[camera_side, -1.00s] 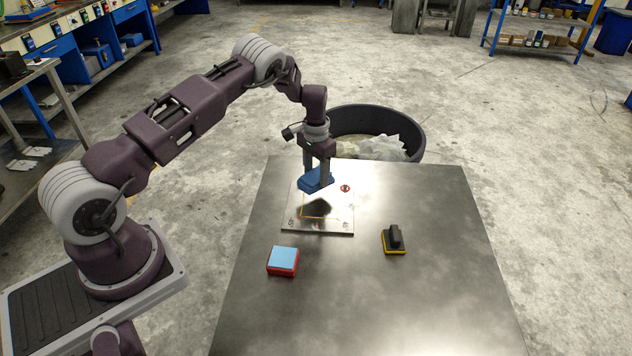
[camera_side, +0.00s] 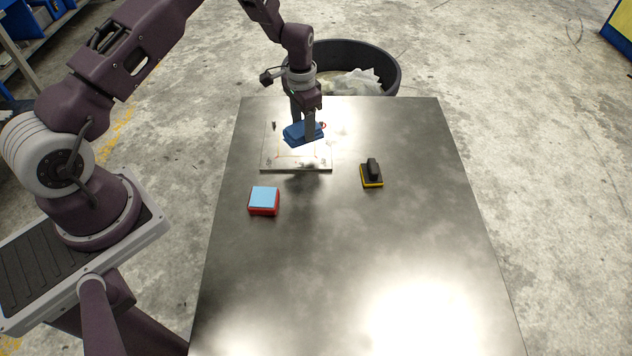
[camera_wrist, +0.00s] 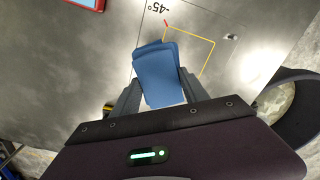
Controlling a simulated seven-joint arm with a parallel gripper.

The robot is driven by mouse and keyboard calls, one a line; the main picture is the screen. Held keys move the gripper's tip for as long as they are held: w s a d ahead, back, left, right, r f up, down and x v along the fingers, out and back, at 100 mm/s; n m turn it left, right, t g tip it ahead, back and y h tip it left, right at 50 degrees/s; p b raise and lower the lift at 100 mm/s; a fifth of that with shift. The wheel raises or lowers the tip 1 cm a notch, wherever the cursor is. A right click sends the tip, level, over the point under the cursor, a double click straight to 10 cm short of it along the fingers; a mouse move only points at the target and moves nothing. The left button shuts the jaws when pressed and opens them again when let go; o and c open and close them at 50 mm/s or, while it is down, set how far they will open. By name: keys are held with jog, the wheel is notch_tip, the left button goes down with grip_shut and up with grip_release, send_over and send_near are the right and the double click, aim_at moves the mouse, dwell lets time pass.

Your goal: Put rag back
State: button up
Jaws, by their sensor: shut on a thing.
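The blue rag (camera_side: 303,132) is a folded pad held between the fingers of my gripper (camera_side: 303,128). In the side view it is over the metal plate (camera_side: 283,161) and appears to be above its surface. In the wrist view the rag (camera_wrist: 158,72) sits between the two fingers of my gripper (camera_wrist: 160,92), with a yellow outline and a "-45°" mark on the plate beyond it. A red box with a light blue top (camera_side: 264,199) stands on the table to the front left of the plate; its corner shows in the wrist view (camera_wrist: 84,4).
A black-handled block with a yellow base (camera_side: 371,176) stands on the table (camera_side: 330,260) right of the plate. A round black bin (camera_side: 388,70) with pale crumpled material is behind the table. The front of the table is clear.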

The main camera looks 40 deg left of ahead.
aim_at(321, 197)
jog(key=s+d+r+m, duration=0.1)
jog(key=s+d+m, duration=0.25)
jog(key=d, duration=0.35)
jog(key=s+d+r+m, duration=0.1)
jog(key=s+d+m, duration=0.25)
jog(key=d, duration=0.25)
jog(key=shift+n, duration=0.5)
jog(key=f, duration=1)
jog(key=shift+d, duration=0.25)
jog(key=shift+f, duration=0.1)
jog(key=o, duration=1.5)
jog(key=shift+c, duration=0.2)
notch_tip(321, 197, up, 12)
jog(key=shift+r, duration=0.2)
